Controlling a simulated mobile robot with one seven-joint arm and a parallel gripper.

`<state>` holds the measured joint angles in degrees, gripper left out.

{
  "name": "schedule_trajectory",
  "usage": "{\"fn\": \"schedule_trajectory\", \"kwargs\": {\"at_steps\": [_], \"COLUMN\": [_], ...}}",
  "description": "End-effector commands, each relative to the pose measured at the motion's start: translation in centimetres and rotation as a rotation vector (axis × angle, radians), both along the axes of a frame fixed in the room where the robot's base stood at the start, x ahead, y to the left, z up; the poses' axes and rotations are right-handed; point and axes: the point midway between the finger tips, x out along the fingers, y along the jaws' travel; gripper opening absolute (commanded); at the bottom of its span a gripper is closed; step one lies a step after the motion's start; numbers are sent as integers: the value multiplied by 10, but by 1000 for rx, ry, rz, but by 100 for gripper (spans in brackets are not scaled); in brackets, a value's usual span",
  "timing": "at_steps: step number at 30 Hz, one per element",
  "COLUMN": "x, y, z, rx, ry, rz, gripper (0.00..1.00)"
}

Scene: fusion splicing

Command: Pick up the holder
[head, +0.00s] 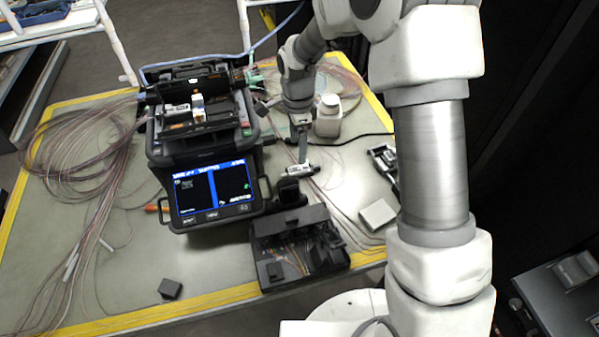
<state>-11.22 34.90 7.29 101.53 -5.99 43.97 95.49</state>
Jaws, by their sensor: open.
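A small black-and-white piece that looks like the holder (297,171) lies to the right of the splicer, near the middle of the table. My gripper (303,158) points down right over it, with its fingertips at or just above it. The gripper is open. The fingers are thin and small in this view, so I cannot tell whether they straddle or touch the piece.
The fusion splicer (205,150) with its lit screen stands left of my gripper. An open black case (300,248) is in front. A white bottle (328,118), a black-and-grey tool (384,160) and a pale box (377,214) are right. Loose fibres (80,165) cover the left.

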Motion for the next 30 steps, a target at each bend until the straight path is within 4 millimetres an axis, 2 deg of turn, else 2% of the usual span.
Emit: {"fn": "schedule_trajectory", "kwargs": {"at_steps": [1,3,11,21,30], "x": [-1,-1,0,5,5], "y": [-1,-1,-1,-3,-3], "z": [-13,-24,-43,-87,-92], "rx": [0,-1,1,0,0], "ry": [4,4,0,1,-1], "rz": [-1,-1,-1,1,0], "gripper": [80,80,80,80,80]}}
